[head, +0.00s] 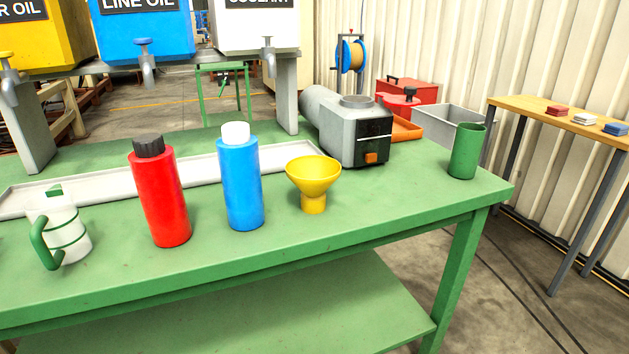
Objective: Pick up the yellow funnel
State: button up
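The yellow funnel (313,180) stands on the green workbench (300,247), wide mouth up and narrow end down. It is just right of the blue bottle with a white cap (241,182) and apart from it. Nothing covers the funnel in the head view. My gripper is not in view.
A red bottle (162,197) and a jug with a green handle (62,230) stand left. A grey machine (350,126) is behind the funnel, a green cup (467,151) at the right end. A shallow tray (108,181) lies behind the bottles. Bench front right is clear.

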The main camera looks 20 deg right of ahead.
aim_at(313, 175)
jog(key=l+z, duration=0.15)
jog(key=l, duration=0.75)
jog(key=l+z, duration=0.15)
jog(key=l, duration=0.7)
jog(key=i+l+z, duration=0.15)
jog(key=l, duration=0.7)
jog(key=j, duration=0.2)
